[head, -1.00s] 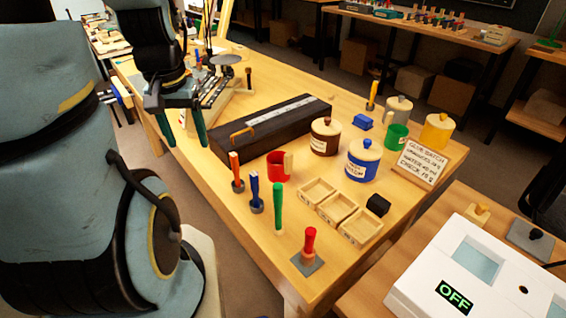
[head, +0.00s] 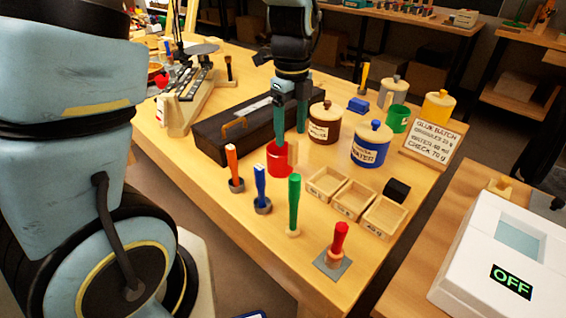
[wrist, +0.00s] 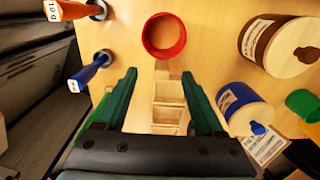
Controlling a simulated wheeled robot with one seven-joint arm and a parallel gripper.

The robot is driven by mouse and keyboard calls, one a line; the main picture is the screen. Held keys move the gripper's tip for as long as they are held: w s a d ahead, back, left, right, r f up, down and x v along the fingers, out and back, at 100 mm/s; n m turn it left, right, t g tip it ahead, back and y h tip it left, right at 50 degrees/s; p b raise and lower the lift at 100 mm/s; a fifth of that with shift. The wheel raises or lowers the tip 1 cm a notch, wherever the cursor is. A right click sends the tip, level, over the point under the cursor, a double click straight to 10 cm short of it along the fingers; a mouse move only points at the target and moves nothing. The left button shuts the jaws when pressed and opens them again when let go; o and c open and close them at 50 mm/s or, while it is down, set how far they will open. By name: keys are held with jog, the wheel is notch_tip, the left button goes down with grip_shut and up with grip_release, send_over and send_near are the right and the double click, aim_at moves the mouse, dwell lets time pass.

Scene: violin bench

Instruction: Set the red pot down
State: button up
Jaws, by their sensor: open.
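The red pot (head: 277,162) stands upright on the wooden bench, in front of the long dark box. Its pale wooden handle (head: 293,151) points to the right. My gripper (head: 291,138) is open and empty, with its green fingers pointing down close above the pot and its handle. In the wrist view the red pot (wrist: 165,54) shows its open round mouth just beyond the fingertips. There the handle lies toward the gap between the open fingers of my gripper (wrist: 159,75). I cannot tell whether a finger touches the pot.
A brown jar (head: 324,125) and a blue jar (head: 370,147) stand to the right. Orange (head: 234,168), blue (head: 261,188) and green (head: 294,202) handled tools stand in front. Small wooden trays (head: 355,198) lie front right. The long dark box (head: 225,135) is behind.

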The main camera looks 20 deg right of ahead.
aim_at(291, 158)
jog(key=shift+w+d+f+p, duration=0.1)
jog(key=shift+f+p, duration=0.3)
jog(key=shift+f, duration=1.8)
jog(key=shift+d+f+p, duration=0.1)
jog(key=shift+f+p, duration=0.3)
jog(key=shift+f, duration=1.75)
jog(key=shift+c, duration=0.3)
grip_shut()
